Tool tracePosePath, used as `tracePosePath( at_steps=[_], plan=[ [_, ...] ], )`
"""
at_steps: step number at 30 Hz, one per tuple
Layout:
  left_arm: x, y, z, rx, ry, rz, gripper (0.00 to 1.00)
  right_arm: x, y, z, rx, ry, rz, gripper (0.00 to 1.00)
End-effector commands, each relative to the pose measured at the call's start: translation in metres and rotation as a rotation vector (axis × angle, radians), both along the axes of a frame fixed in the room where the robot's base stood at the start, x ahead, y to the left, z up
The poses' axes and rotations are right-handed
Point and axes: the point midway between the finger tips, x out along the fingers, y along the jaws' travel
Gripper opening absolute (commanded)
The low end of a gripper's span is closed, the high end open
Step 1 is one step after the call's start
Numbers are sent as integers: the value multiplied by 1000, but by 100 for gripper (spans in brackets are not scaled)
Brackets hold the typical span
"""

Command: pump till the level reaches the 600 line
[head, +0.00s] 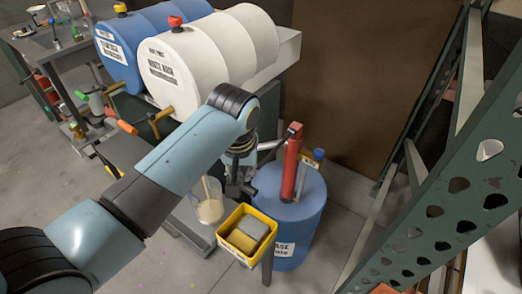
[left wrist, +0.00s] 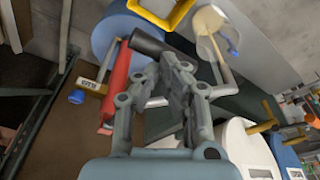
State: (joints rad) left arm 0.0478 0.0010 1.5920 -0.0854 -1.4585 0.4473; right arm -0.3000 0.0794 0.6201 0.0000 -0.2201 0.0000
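A red pump (head: 291,165) stands upright on a blue drum (head: 305,205); the pump also shows in the left wrist view (left wrist: 118,85). A clear beaker (head: 207,208) with cream-coloured liquid and a pale stick stands left of the drum; it is seen from above in the left wrist view (left wrist: 208,22). Its marks and the 600 line are too small to read. My left gripper (head: 240,185) is beside the pump. In the left wrist view its fingers (left wrist: 173,58) close around the pump handle's dark grip (left wrist: 147,41). My right gripper is out of view.
A yellow bin (head: 259,264) with sponge-like blocks is in front of the drum. White (head: 205,62) and blue (head: 118,52) barrels with taps lie behind my left arm. A green perforated rack post (head: 445,190) stands at right. Floor is clear at lower left.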

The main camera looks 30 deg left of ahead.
Motion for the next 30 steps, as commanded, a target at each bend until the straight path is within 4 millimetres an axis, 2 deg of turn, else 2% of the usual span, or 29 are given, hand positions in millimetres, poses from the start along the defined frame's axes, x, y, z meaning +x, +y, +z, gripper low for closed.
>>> tracePosePath(
  at_steps=[25, 30],
  plan=[
    [-1, 0, -63, -1, 4, 0, 0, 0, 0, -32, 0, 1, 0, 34],
    [-2, 0, -54, -1, 6, 0, 0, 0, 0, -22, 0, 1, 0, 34]
  ],
)
